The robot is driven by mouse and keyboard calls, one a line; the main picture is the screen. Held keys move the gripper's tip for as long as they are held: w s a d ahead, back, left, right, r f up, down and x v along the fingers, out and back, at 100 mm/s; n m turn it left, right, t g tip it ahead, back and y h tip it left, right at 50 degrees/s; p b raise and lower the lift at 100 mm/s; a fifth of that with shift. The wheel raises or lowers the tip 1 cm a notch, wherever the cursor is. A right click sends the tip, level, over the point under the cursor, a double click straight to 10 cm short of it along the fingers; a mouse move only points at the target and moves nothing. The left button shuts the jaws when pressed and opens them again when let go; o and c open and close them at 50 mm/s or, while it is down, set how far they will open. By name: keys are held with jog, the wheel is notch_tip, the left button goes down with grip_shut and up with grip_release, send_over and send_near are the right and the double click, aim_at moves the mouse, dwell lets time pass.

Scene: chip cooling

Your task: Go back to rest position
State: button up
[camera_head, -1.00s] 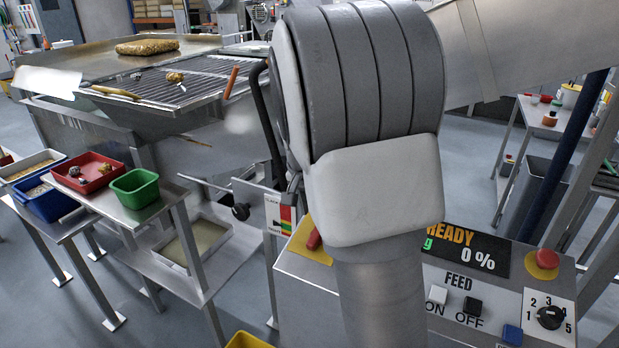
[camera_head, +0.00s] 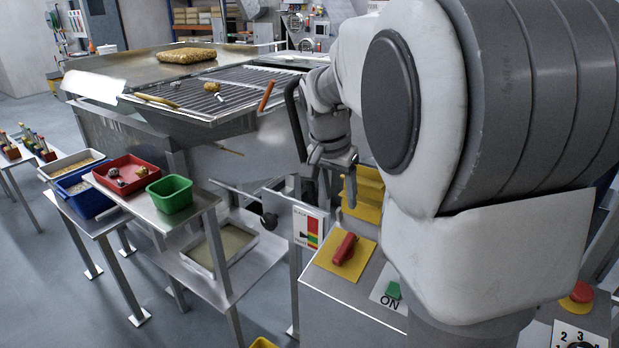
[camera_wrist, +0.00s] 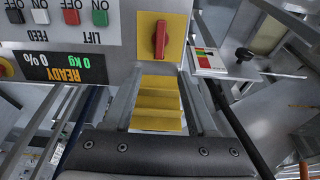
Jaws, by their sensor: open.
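My gripper (camera_head: 333,178) hangs in the middle of the head view, small and partly dark, in front of the cooling table's right end. It is open, with nothing seen between its fingers. My large arm links cover the right half of that view. In the wrist view a dark padded part of my own wrist fills the bottom edge. Beyond it are yellow steps (camera_wrist: 160,105) and the control panel with a red switch (camera_wrist: 160,40). The yellow steps also show in the head view (camera_head: 368,190), just right of my gripper.
The cooling table (camera_head: 130,85) stands behind, with a slatted grate, a scraper and a red handle (camera_head: 266,96). Grey floor is clear at lower left.

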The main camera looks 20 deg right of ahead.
jog(key=s+a+r+n+t+y+p, duration=0.1)
jog(key=s+a+n, duration=0.4)
jog(key=s, duration=0.6)
jog(key=s+a+r+n+t+y+p, duration=0.1)
jog(key=s+a+r+n+p, duration=0.3)
jog(key=s, duration=0.6)
jog(key=shift+s+a+r+n+t+y, duration=0.3)
jog(key=shift+s+a+r+n+t, duration=0.15)
jog(key=shift+a+n+t, duration=0.4)
